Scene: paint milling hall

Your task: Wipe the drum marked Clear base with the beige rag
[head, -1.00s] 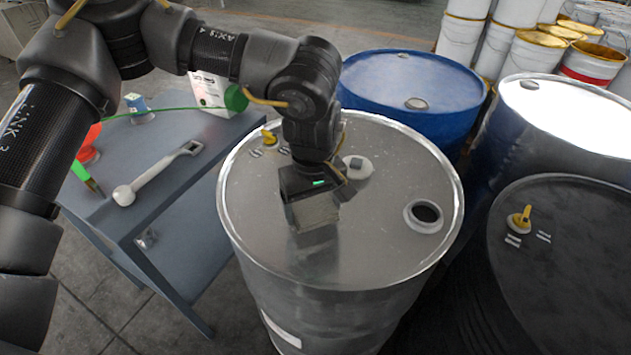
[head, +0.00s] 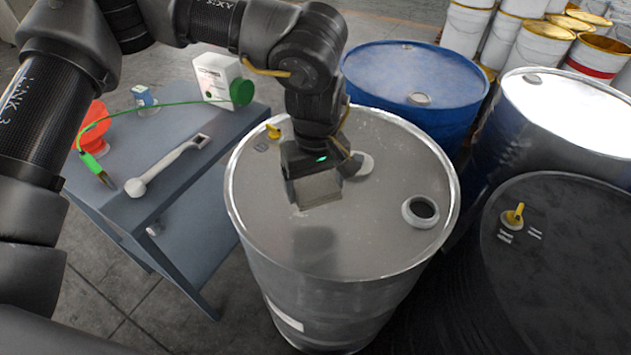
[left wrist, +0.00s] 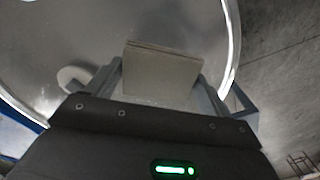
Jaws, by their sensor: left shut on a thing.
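A steel drum with a bare grey lid (head: 380,240) stands in the middle of the head view. A pale label (head: 286,319) on its side is too small to read, so I cannot confirm the Clear base mark. My left gripper (head: 314,180) is over the lid and shut on the beige rag (head: 318,188), which looks like a folded, flat-sided pad. A shadow on the lid below suggests the rag is clear of it. In the left wrist view the rag (left wrist: 160,72) sticks out between the fingers, with the drum lid (left wrist: 180,22) behind. My right gripper is not in view.
The lid carries an open bung hole (head: 421,209) and a yellow-tagged fitting (head: 273,132). A blue drum (head: 415,75) and dark drums (head: 570,260) crowd the right. A grey table (head: 195,165) at left holds a pale wrench-like tool (head: 165,167), a white box (head: 215,78) and an orange item (head: 93,125).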

